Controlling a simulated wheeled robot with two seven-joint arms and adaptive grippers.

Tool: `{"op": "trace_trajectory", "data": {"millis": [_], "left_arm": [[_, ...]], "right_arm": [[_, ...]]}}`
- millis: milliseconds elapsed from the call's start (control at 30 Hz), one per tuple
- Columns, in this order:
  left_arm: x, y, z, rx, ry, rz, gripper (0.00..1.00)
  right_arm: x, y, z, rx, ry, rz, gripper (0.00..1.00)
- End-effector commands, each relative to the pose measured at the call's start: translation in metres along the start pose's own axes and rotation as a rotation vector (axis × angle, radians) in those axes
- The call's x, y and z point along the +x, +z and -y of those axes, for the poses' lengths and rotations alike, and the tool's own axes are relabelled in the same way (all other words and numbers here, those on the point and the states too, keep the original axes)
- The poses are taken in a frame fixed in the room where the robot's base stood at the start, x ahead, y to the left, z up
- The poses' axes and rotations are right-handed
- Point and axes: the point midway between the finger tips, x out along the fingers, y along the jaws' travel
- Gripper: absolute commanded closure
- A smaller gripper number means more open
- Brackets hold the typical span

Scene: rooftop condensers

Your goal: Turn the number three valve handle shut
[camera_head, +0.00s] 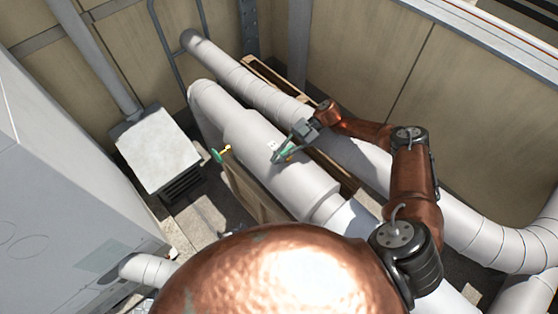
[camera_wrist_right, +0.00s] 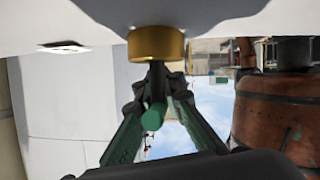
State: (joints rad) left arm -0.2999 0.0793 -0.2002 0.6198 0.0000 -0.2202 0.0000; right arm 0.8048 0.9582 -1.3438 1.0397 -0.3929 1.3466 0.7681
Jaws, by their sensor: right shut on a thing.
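My right gripper (camera_head: 280,156) is at the large white pipe in the head view, with its arm coming in from the right. In the right wrist view its fingers (camera_wrist_right: 156,78) are shut on a green valve handle (camera_wrist_right: 153,117), just below a brass valve stem (camera_wrist_right: 156,45). The fingers hide part of the handle. A small white tag (camera_head: 272,146) sits on the pipe beside this valve; its number is too small to read. Another green valve handle (camera_head: 217,155) with a brass stem (camera_head: 228,148) stands out from the pipe's left side. I do not see my left gripper.
The thick white pipe (camera_head: 250,140) and a thinner white pipe (camera_head: 240,78) run side by side. A grey-white box (camera_head: 158,150) stands to their left, and a large pale cabinet (camera_head: 60,210) is at the left edge. Tan wall panels (camera_head: 350,50) close off the back.

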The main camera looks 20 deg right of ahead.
Motion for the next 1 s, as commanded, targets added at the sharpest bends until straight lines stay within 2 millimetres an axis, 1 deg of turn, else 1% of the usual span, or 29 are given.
{"op": "trace_trajectory", "data": {"millis": [33, 567, 600, 833, 867, 1000], "left_arm": [[0.0029, 0.0009, 0.0001, 0.0, 0.0, 0.001, 0.6], [0.0044, 0.0013, 0.0005, 0.0, -0.001, 0.001, 0.6], [0.0044, 0.0013, 0.0005, 0.0, -0.001, 0.001, 0.6], [0.0044, 0.0014, 0.0012, 0.0, -0.001, 0.002, 0.6], [0.0044, 0.0015, 0.0014, 0.0, -0.001, 0.002, 0.6], [0.0044, 0.0014, 0.0014, 0.0, -0.001, 0.002, 0.6]], "right_arm": [[0.0058, -0.0009, 0.0022, -0.007, -0.018, -0.011, 1.0], [0.0059, -0.002, 0.0058, -0.012, -0.04, -0.015, 1.0], [0.0059, -0.0019, 0.0059, -0.012, -0.04, -0.015, 0.91], [0.0032, -0.0008, 0.0049, -0.01, -0.033, -0.01, 0.75], [0.0029, -0.0008, 0.0048, -0.01, -0.033, -0.01, 0.73], [0.0021, -0.0006, 0.0042, -0.01, -0.031, -0.008, 0.73]]}}
